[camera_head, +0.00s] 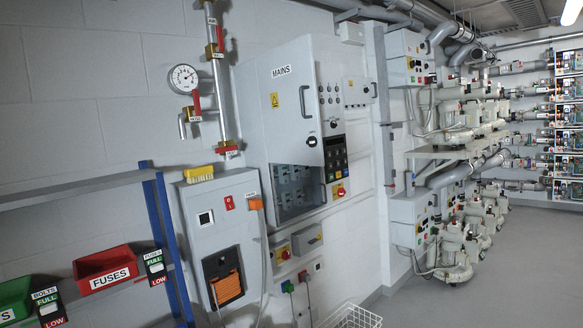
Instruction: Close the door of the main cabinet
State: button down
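The main cabinet (258,125) is a light grey wall box labelled MAINS, in the middle of the view. Its front carries a yellow warning sign, a dark handle (305,103), rows of small round indicators, a dark keypad panel (336,158) and a dark window (297,188) low down with parts showing behind it. I cannot tell from this angle whether its door is fully shut or slightly ajar. My gripper is not in view, and nothing of mine touches the cabinet.
A grey box (205,255) with a yellow brush (199,173) on top stands left of the cabinet. Shelves with a red FUSES bin (106,267) are further left. Pumps (460,130) line the right. A white wire basket (352,316) sits below. The grey floor (530,260) at right is clear.

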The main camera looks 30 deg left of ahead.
aim_at(287, 79)
jog(key=u, duration=0.45)
jog(key=i, duration=1.45)
jog(key=u, duration=0.85)
jog(key=i, duration=0.75)
jog(key=u, duration=0.35)
